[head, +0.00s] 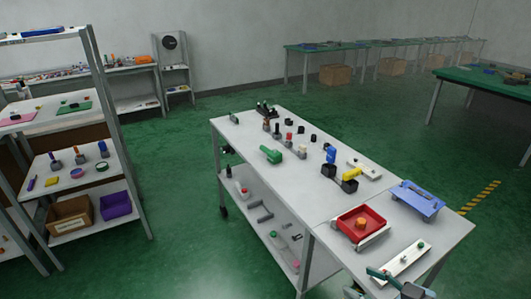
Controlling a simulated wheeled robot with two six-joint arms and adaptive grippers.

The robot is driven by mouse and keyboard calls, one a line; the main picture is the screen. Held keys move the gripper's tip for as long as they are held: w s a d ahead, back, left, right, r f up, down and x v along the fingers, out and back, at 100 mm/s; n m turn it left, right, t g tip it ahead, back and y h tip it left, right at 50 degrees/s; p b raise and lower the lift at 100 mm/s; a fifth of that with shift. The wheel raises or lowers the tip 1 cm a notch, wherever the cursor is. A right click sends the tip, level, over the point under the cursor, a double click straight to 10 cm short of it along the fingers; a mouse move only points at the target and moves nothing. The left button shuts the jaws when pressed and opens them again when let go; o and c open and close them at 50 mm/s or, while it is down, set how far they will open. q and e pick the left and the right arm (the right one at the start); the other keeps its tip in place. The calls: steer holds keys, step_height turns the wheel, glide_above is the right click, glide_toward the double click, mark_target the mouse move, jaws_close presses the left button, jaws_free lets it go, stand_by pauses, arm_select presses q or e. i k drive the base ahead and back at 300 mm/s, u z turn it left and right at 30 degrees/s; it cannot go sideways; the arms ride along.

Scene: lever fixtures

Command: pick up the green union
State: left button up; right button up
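A green piece (271,155), with a thick rounded body and a short narrower end, lies on the left side of the long white table. It is the largest green part there and looks like the green union, though it is small in view. Nothing is seen touching it.
The white table (240,140) also holds several dark and coloured fittings, a yellow-and-black piece (350,174), a red tray (361,222), a blue fixture (416,198) and a white plate (402,260). Shelves stand left.

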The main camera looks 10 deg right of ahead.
mark_target(274, 157)
steer(key=z, duration=0.05)
steer(key=i, duration=1.9)
